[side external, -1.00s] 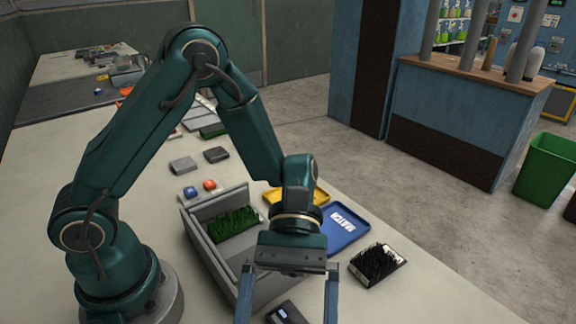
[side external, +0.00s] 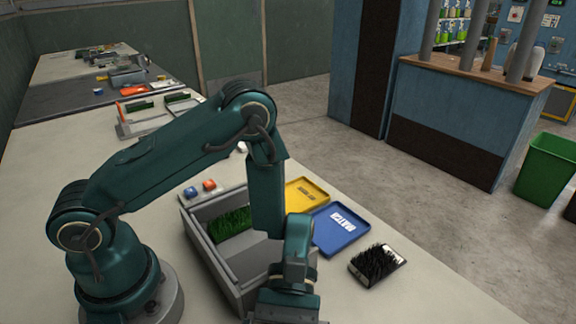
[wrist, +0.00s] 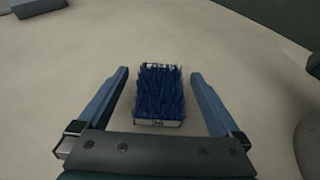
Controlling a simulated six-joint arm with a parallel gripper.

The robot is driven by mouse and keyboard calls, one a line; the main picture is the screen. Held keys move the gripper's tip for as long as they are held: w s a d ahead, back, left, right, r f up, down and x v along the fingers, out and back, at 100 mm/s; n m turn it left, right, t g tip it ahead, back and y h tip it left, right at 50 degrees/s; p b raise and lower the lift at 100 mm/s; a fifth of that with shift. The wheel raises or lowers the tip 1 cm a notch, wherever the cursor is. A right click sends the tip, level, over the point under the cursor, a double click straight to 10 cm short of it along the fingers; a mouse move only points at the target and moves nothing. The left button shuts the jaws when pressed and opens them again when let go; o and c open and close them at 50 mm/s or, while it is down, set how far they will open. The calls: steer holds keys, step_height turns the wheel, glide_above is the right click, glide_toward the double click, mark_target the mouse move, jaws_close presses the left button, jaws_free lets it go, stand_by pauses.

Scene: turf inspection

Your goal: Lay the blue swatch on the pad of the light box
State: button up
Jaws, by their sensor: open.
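The blue swatch (wrist: 160,92), a small block of blue bristles on a pale base, lies on the table in the wrist view. My gripper (wrist: 160,73) is open, with one finger on each side of the swatch and a gap at both sides. In the side external view my gripper is cut off by the bottom edge, and the blue swatch is not visible. A grey open-topped box (side external: 213,266), seemingly the light box, stands left of my gripper. A green turf swatch (side external: 232,222) lies inside it. My arm hides part of the box.
A yellow tray (side external: 306,190) and a blue tray (side external: 327,240) lie right of the box. A black bristled swatch (side external: 378,262) lies nearer. Orange (side external: 209,185) and blue (side external: 190,192) buttons are behind the box. A grey object (wrist: 38,6) is at the wrist view's upper left.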

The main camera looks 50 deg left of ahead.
steer(key=shift+s+d+f, duration=0.25)
steer(key=shift+s+d, duration=0.05)
steer(key=shift+s, duration=0.05)
steer(key=c, duration=1.5)
steer(key=shift+r, duration=0.15)
